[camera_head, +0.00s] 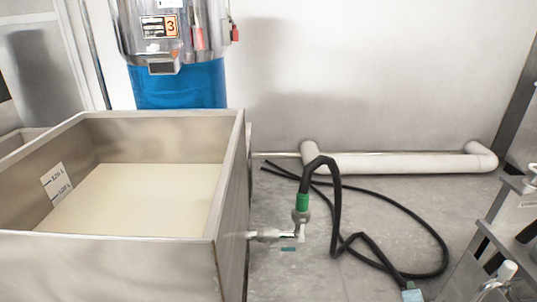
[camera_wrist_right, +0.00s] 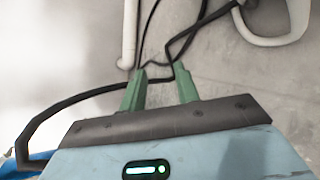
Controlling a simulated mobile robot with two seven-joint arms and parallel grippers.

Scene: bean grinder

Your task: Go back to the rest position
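My right gripper (camera_wrist_right: 161,74) shows in the right wrist view with its two green fingers apart, so it is open. No object is clearly gripped between them. A black hose (camera_wrist_right: 85,97) crosses the picture near the fingertips, and I cannot tell whether it touches them. My left gripper is in neither view. In the head view the black hose (camera_head: 337,195) loops over the grey floor and joins a green connector (camera_head: 302,202) above the valve (camera_head: 270,235) of a steel tank (camera_head: 232,190).
The open tank holds a pale, level content (camera_head: 140,200). A blue container (camera_head: 180,86) with a metal top stands behind it. A white pipe (camera_head: 400,163) runs along the back wall. Metal equipment (camera_head: 515,225) stands at the right edge. A small light-blue piece (camera_head: 412,295) shows at the bottom.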

